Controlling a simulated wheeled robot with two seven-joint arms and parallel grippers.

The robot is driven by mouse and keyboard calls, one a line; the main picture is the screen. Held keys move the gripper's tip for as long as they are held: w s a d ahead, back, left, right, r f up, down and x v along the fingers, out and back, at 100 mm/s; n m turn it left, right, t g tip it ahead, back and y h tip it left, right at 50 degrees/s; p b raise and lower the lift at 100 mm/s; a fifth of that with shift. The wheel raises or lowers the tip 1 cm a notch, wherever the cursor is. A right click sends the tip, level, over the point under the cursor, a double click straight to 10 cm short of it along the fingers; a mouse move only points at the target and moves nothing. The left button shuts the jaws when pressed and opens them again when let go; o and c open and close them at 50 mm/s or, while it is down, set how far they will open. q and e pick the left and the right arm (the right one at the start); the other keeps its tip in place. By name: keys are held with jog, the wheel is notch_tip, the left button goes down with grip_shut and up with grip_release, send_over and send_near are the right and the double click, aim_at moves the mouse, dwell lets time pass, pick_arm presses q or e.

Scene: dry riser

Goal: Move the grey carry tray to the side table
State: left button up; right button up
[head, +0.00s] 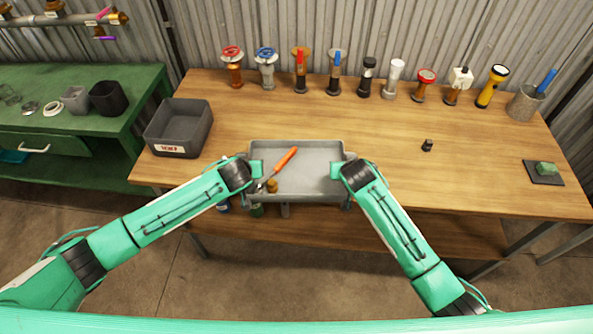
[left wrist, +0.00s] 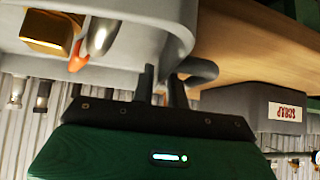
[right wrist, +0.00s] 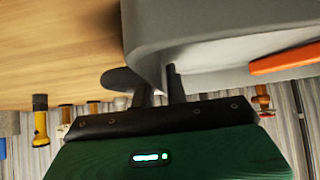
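The grey carry tray (head: 318,160) is at the front edge of the wooden workbench (head: 380,115), between my two arms. It holds an orange-handled tool (head: 286,158) and a brass piece (head: 272,186). My left gripper (head: 254,169) is at the tray's left end; in the left wrist view its fingers (left wrist: 163,85) straddle the tray's end wall. My right gripper (head: 339,169) is at the right end, its fingers (right wrist: 158,86) on either side of that wall. Both look closed on the tray. I cannot tell whether the tray touches the bench. A green side table (head: 85,95) stands at the left.
A grey scrap bin (head: 178,125) stands at the bench's left end. Valves and torches line the back. A small black item (head: 427,145) and a green block on a dark pad (head: 545,170) lie right. Cups (head: 108,98) and small parts stand on the side table; its front is clear.

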pick_arm(q)
jog(key=shift+c, duration=0.2)
pick_arm(e)
jog(key=shift+c, duration=0.2)
pick_arm(q)
grip_shut()
pick_arm(e)
grip_shut()
pick_arm(q)
jog(key=shift+w+r, duration=0.1)
jog(key=shift+r, duration=0.05)
pick_arm(e)
jog(key=shift+w+r, duration=0.1)
